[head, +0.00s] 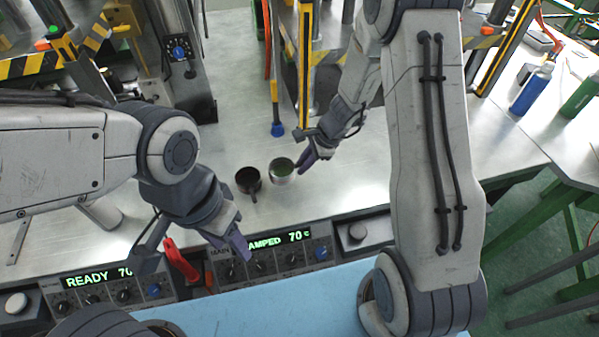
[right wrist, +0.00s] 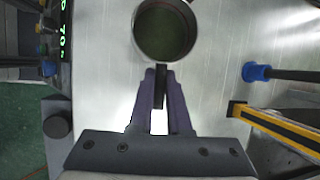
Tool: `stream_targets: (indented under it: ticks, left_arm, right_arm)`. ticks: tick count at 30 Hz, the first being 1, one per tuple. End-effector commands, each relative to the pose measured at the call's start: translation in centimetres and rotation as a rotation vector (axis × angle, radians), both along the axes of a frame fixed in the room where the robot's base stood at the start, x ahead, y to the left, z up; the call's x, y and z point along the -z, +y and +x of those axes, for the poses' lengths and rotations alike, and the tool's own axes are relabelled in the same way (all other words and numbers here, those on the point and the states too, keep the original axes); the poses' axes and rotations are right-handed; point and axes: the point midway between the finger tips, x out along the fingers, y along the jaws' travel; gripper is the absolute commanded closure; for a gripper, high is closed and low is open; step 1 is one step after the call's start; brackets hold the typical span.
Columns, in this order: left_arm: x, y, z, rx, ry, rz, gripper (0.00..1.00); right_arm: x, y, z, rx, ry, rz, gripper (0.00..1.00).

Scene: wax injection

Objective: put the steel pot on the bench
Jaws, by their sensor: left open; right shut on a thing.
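The steel pot (head: 283,178) is a small round silver vessel with dark green contents, over the middle of the metal bench (head: 225,145). It also shows from above in the right wrist view (right wrist: 165,62), at the top. My right gripper (head: 306,160) is at the pot's right side. In the right wrist view its purple fingers (right wrist: 160,80) are shut on the pot's dark handle. The pot looks upright; I cannot tell whether its base touches the bench. My left gripper (head: 240,246) is open and empty, over the control panels at the bench's front.
A dark mug-like pot (head: 248,183) stands just left of the steel pot. Control panels (head: 265,258) with green displays line the front edge. Machine columns and a hanging blue-tipped hose (head: 277,129) are behind. A blue bottle (head: 531,90) stands at the right. Bench left of the dark pot is clear.

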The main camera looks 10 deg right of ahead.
Motion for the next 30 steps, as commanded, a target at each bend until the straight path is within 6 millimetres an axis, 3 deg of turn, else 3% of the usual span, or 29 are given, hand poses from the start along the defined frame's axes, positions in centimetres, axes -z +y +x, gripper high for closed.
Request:
stream_targets:
  ticks: [5, 12, 25, 26, 27, 28, 30]
  left_arm:
    - [0.0, 0.0, 0.0, 0.0, 0.0, 0.0, 0.5]
    - [0.4, 0.0, 0.0, 0.0, 0.0, 0.0, 0.5]
    - [0.8, 0.0, 0.0, 0.0, 0.0, 0.0, 0.5]
    - [0.7, 0.0, 0.0, 0.0, 0.0, 0.0, 0.5]
    - [0.7, 0.0, 0.0, 0.0, 0.0, 0.0, 0.5]
    - [0.6, 0.0, 0.0, 0.0, 0.0, 0.0, 0.5]
    - [0.6, 0.0, 0.0, 0.0, 0.0, 0.0, 0.5]
  right_arm:
    - [1.0, 0.9, 0.4, 0.001, 0.003, 0.001, 1.0]
    - [4.3, 0.7, 0.4, 0.003, 0.002, 0.001, 1.0]
    - [5.0, 0.7, 0.4, 0.003, 0.0, 0.001, 1.0]
    - [4.9, 0.7, 0.4, 0.003, 0.0, 0.001, 0.77]
    - [4.8, 0.7, 0.4, 0.003, 0.0, 0.001, 0.62]
    - [4.8, 0.7, 0.4, 0.003, 0.0, 0.001, 0.55]
    - [4.8, 0.7, 0.4, 0.003, 0.0, 0.001, 0.55]
